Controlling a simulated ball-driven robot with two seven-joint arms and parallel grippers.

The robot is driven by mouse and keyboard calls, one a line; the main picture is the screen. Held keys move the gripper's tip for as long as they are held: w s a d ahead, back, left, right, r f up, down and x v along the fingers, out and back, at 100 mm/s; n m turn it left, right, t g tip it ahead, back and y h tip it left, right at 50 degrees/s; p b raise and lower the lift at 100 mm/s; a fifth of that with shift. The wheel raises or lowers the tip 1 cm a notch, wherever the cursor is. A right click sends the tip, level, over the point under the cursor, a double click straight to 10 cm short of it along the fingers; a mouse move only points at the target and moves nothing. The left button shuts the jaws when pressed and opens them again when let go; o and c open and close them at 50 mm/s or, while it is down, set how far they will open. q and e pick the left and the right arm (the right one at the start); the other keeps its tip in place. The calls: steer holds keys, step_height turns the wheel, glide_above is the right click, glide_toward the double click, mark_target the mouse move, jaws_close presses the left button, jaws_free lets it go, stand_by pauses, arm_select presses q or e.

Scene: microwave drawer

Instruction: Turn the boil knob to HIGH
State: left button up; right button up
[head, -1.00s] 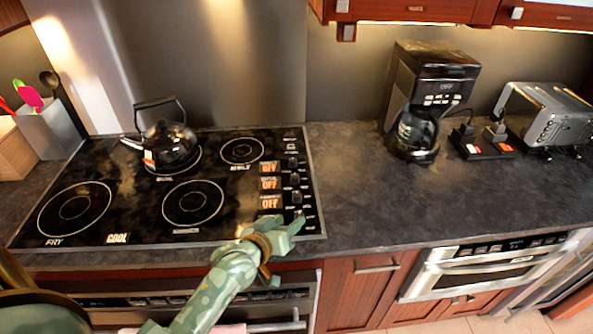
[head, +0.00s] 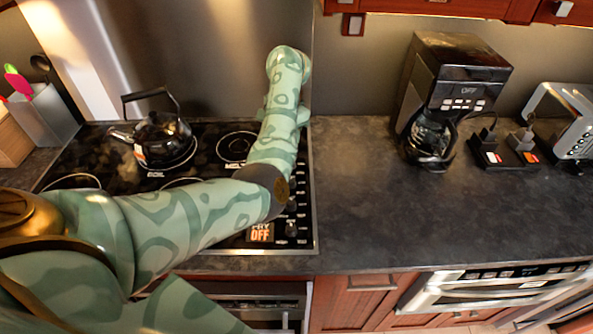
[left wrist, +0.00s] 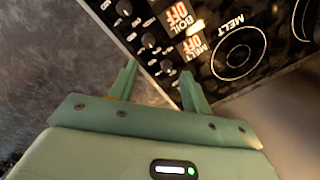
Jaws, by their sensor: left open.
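In the left wrist view, the black boil knob (left wrist: 148,39) stands on the stove's control panel beside its orange BOIL OFF display (left wrist: 178,18). The melt knob (left wrist: 166,66) is nearer, beside the MELT OFF display (left wrist: 192,46). My left gripper (left wrist: 159,69) is open and empty, its fingers pointing at the knob row. The melt knob shows between its fingertips and the boil knob just beyond; I cannot tell the height gap. In the head view my left arm lies across the stove and hides the gripper and boil knob. My right gripper is not in view.
A black kettle (head: 162,138) stands on a back burner. The FRY OFF display (head: 260,232) and a knob (head: 291,229) show at the stove's front. A coffee maker (head: 455,90) and toaster (head: 565,120) stand at right. The counter (head: 400,210) right of the stove is mostly clear.

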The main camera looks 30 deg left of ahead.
arm_select(q)
steer(key=shift+n+h, duration=0.3)
steer(key=shift+h, duration=0.1)
steer(key=f+b, duration=0.1)
steer(key=f, duration=0.4)
steer(key=d+f+b, duration=0.1)
steer(key=f+b, duration=0.1)
steer(key=f, duration=0.3)
steer(key=f+b, duration=0.1)
steer(key=f, duration=0.4)
steer(key=shift+w+d+f, duration=0.2)
steer(key=shift+f, duration=0.2)
steer(key=c, duration=1)
